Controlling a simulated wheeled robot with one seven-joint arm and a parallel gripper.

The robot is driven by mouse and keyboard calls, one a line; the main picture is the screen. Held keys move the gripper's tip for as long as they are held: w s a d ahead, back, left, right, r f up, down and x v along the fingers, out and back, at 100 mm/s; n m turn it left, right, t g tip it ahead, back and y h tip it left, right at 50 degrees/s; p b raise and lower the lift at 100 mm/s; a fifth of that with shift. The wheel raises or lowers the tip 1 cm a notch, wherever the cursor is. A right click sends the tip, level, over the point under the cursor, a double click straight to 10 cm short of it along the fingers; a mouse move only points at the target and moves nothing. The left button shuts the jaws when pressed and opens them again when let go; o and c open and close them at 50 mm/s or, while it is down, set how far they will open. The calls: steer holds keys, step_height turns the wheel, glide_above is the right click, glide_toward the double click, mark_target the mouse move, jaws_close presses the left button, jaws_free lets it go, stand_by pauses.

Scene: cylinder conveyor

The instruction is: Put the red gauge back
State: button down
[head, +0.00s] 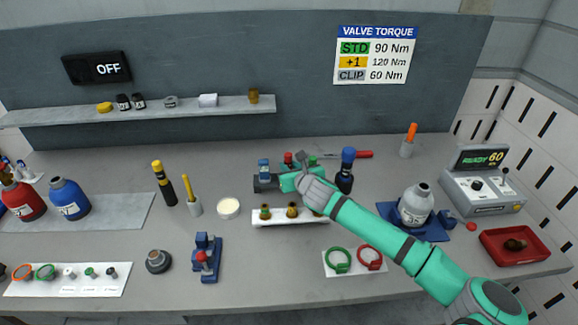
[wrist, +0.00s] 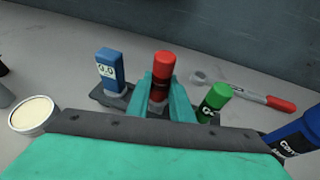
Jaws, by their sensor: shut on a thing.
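The red gauge (wrist: 163,66) is a red-topped cylinder with a dark lower part. My gripper (wrist: 161,88) is shut on it, a teal finger on each side. It stands upright over the middle of a dark rack (wrist: 110,99), between a blue gauge with a small display (wrist: 110,68) and a green gauge (wrist: 214,99).
A blue bottle (head: 347,160) stands close to the right of the rack. A red-handled tool (head: 350,154) lies behind. A white holder (head: 270,221) with brass parts is in front. A cream-filled round dish (head: 228,207) is to the left. The bench between dish and rack is narrow.

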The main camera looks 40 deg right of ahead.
mark_target(290, 158)
steer(key=shift+f, duration=0.85)
steer(key=c, duration=1.5)
jaws_free()
steer(key=shift+f, duration=0.1)
steer(key=shift+r, duration=3)
